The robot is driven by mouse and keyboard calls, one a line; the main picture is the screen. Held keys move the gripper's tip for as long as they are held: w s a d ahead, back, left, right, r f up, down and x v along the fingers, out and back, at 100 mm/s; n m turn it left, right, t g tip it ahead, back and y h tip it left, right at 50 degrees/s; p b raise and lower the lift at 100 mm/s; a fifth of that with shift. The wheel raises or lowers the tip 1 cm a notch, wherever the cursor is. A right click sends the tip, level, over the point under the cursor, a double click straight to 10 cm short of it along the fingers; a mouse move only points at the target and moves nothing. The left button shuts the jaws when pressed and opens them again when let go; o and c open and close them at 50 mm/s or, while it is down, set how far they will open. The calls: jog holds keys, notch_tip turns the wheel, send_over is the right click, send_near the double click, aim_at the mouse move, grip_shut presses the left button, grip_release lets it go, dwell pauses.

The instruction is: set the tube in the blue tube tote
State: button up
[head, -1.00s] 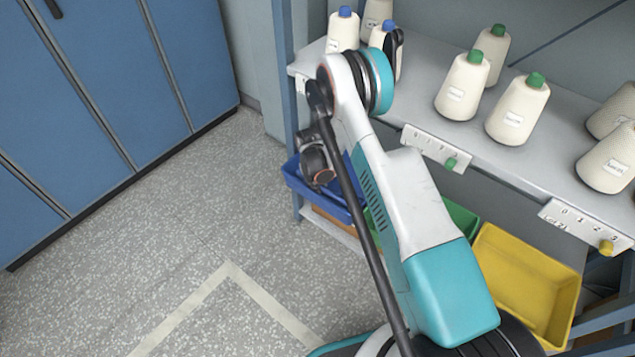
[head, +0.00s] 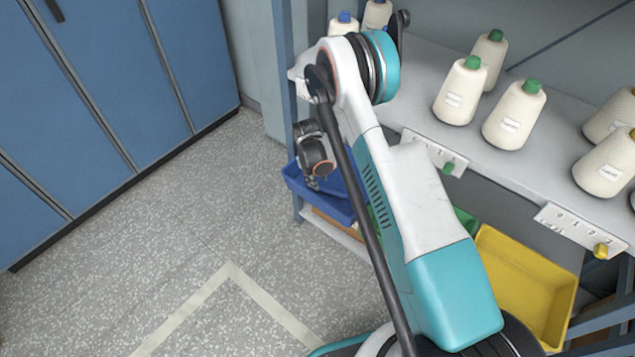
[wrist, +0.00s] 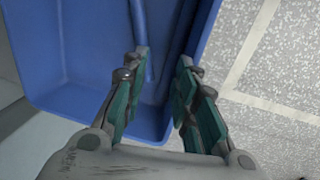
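The blue tube tote (head: 343,205) hangs at the lower left of the shelf in the head view. In the wrist view its blue floor and walls (wrist: 75,95) fill the left and middle. My gripper (wrist: 163,62) is over the tote's right part, with a clear gap between its teal-padded fingers. A slim blue tube-like shape (wrist: 140,35) lies against the blue of the tote, beyond and beside the left fingertip. It does not look gripped; its far end is out of frame. In the head view my gripper is small and partly hidden by the wrist.
A green bin (head: 466,222) and a yellow bin (head: 525,290) stand right of the tote. Several yarn cones stand on the shelf (head: 430,75) above. Blue cabinets (head: 110,100) are at left. The speckled floor (head: 180,225) between is clear.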

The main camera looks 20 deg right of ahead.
jog(key=s+r+m+t+p, duration=0.1)
jog(key=s+r, duration=0.2)
jog(key=r, duration=0.9)
jog(key=s+r+m+t, duration=0.1)
jog(key=s+r, duration=0.2)
jog(key=r, duration=1)
jog(key=s+r+m+t+p, duration=0.1)
jog(key=s+r, duration=0.3)
jog(key=r, duration=0.8)
jog(key=s+r+m+t, duration=0.1)
jog(key=s+r, duration=0.2)
jog(key=s, duration=0.4)
jog(key=s+r+m+t+y, duration=0.1)
jog(key=s+r, duration=0.2)
jog(key=s, duration=0.5)
jog(key=s+d+r+m+t, duration=0.1)
jog(key=s+r+m, duration=0.1)
jog(key=s, duration=0.6)
jog(key=shift+r+y, duration=0.3)
jog(key=shift+r, duration=0.5)
jog(key=shift+d, duration=0.1)
